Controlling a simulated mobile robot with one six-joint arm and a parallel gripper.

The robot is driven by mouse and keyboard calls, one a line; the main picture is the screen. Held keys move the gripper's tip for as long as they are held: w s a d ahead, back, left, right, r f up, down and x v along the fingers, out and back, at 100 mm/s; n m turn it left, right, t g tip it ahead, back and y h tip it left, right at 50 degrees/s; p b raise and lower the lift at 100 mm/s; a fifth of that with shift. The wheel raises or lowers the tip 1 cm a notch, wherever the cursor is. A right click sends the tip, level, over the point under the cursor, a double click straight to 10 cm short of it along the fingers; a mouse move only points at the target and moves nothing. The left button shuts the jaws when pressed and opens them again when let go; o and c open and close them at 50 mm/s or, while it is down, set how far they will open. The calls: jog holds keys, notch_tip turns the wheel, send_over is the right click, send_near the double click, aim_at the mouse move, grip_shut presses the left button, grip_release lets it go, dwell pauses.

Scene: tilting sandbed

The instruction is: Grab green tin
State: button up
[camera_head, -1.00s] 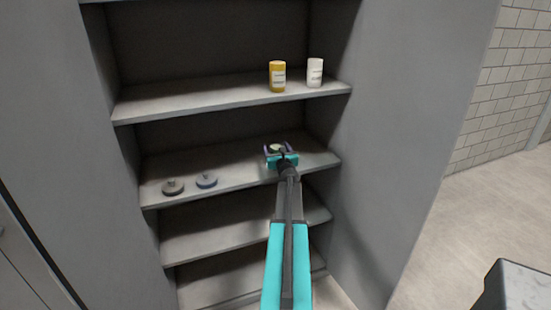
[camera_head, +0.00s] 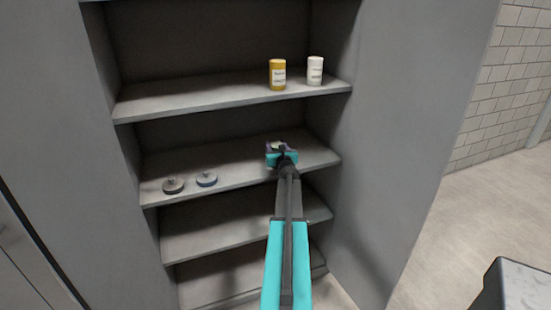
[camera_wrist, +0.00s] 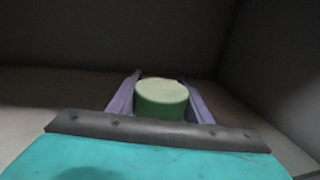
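The green tin (camera_wrist: 161,104) is a short round can with a pale green top. In the wrist view it stands upright between the two purple fingers of my gripper (camera_wrist: 161,98). The fingers lie close against its left and right sides, and my gripper looks shut on it. The lower part of the tin is hidden behind the gripper's body. In the head view my gripper (camera_head: 281,149) is over the right part of a middle shelf (camera_head: 235,165), and only a little of the tin's pale top (camera_head: 278,147) shows.
A yellow jar (camera_head: 277,75) and a white jar (camera_head: 315,71) stand on the shelf above (camera_head: 190,99). The cabinet's right wall (camera_head: 390,130) is close by.

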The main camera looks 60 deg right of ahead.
jog(key=c, duration=0.3)
jog(key=shift+r, duration=0.1)
jog(key=s+a+r+b, duration=0.1)
jog(key=s+a, duration=0.2)
jog(key=s+a+r+b, duration=0.1)
jog(key=s+a+r, duration=0.1)
jog(key=s+a, duration=0.2)
jog(key=s+a+r+b, duration=0.1)
jog(key=s+a, duration=0.3)
jog(key=shift+s+a+r, duration=0.1)
jog(key=shift+a+r, duration=0.15)
jog(key=shift+r, duration=0.15)
dwell(0.5)
dwell(0.6)
jog(key=shift+f, duration=0.1)
